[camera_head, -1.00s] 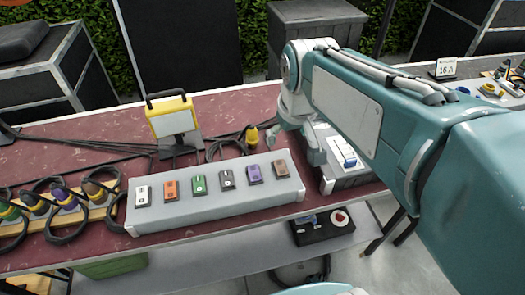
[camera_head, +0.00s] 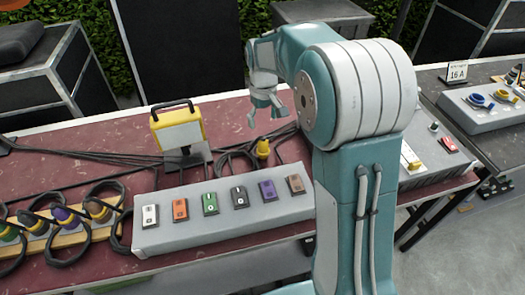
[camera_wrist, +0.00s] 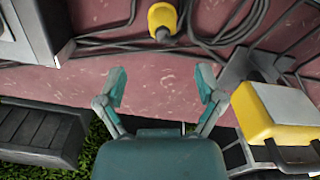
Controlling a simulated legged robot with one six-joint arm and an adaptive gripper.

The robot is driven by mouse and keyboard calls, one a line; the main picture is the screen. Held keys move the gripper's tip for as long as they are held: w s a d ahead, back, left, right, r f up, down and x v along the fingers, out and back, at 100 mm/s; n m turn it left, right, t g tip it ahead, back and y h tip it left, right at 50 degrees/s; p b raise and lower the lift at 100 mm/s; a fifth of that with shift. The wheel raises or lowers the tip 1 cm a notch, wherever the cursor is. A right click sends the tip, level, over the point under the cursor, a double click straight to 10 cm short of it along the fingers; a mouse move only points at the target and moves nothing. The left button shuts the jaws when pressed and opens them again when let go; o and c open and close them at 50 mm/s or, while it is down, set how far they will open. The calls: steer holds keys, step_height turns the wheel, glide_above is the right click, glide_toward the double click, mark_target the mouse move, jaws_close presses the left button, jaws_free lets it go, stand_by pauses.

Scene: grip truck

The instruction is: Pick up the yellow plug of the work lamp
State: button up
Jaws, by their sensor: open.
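The yellow plug (camera_head: 263,149) stands on the red table just behind the grey switch box, with a black cable at it. It also shows in the wrist view (camera_wrist: 162,17) at the top centre, beyond my fingertips. The yellow work lamp (camera_head: 178,128) stands to the left of the plug; in the wrist view the lamp (camera_wrist: 285,110) is at the right. My gripper (camera_head: 265,118) is above the table's back part, in the picture a little above the plug. In the wrist view my gripper (camera_wrist: 162,88) is open, with nothing between its fingers.
The grey box (camera_head: 225,225) with several coloured switches stands in front of the plug. Several plugs with looped cables sit on a yellow strip (camera_head: 40,245) at the left. Black cables lie around the lamp and plug. Bare red tabletop (camera_wrist: 145,75) lies below my gripper.

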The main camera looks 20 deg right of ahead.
mark_target(263, 137)
step_height(263, 137, down, 4)
steer(key=shift+r, duration=0.1)
steer(key=shift+d+f, duration=0.15)
steer(key=shift+f, duration=0.15)
steer(key=f, duration=0.4)
steer(key=shift+s+f, duration=0.25)
steer(key=shift+s, duration=0.05)
steer(key=shift+a+f, duration=0.25)
steer(key=shift+a, duration=0.1)
steer(key=shift+d, duration=0.15)
jaws_close()
